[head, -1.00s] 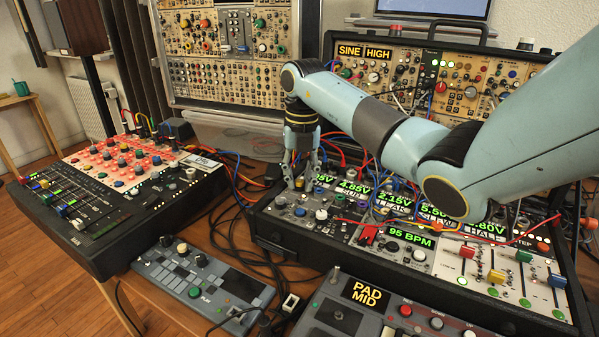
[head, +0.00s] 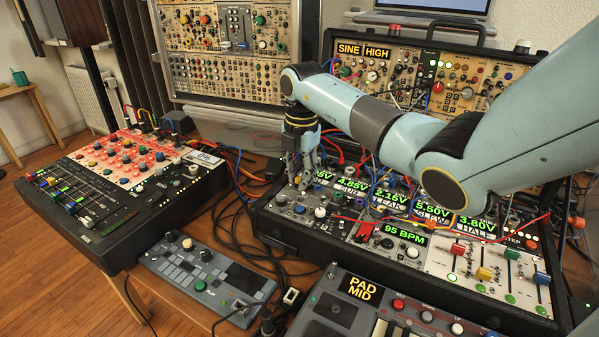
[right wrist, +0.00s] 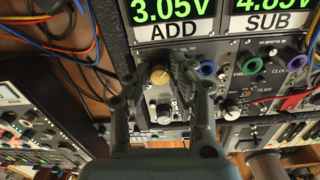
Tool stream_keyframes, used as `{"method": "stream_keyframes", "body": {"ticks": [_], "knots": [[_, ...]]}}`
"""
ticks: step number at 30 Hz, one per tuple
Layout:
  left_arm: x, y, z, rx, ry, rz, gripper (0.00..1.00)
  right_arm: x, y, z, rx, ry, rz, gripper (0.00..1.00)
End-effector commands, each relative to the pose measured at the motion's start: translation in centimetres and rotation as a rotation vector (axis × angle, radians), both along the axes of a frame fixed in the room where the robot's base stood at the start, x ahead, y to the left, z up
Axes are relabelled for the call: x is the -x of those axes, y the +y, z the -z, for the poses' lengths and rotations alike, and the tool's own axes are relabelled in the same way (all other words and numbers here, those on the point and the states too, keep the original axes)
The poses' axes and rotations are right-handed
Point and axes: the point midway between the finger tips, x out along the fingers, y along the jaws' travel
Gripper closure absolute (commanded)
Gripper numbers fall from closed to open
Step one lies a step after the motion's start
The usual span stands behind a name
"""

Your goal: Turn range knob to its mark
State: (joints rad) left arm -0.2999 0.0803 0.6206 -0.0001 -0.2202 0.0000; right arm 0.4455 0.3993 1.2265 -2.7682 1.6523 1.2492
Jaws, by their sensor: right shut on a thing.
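My right gripper (head: 303,186) reaches down to the left end of the lower synth case (head: 278,238). In the head view the fingers hide this knob. I cannot read a range label or make out the mark. My left gripper is not in view.
A larger silver knob (right wrist: 163,113) sits just below the held one. Patch cables (head: 365,180) cross the case. A red-topped mixer (head: 127,160) stands left, and a small controller (head: 205,275) in front.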

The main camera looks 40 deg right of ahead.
Motion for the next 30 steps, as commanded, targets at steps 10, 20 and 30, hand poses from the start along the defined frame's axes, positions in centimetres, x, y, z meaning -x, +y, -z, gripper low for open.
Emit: {"method": "stream_keyframes", "body": {"ticks": [10,20,30], "knots": [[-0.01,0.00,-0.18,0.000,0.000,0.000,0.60,-0.02,-0.06,-0.05,0.002,0.000,0.036,1.00],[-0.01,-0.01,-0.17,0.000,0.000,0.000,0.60,-0.02,-0.06,-0.04,0.002,0.000,0.035,0.71],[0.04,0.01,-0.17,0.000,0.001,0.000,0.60,0.00,-0.01,-0.01,0.000,0.000,0.035,0.57]]}}
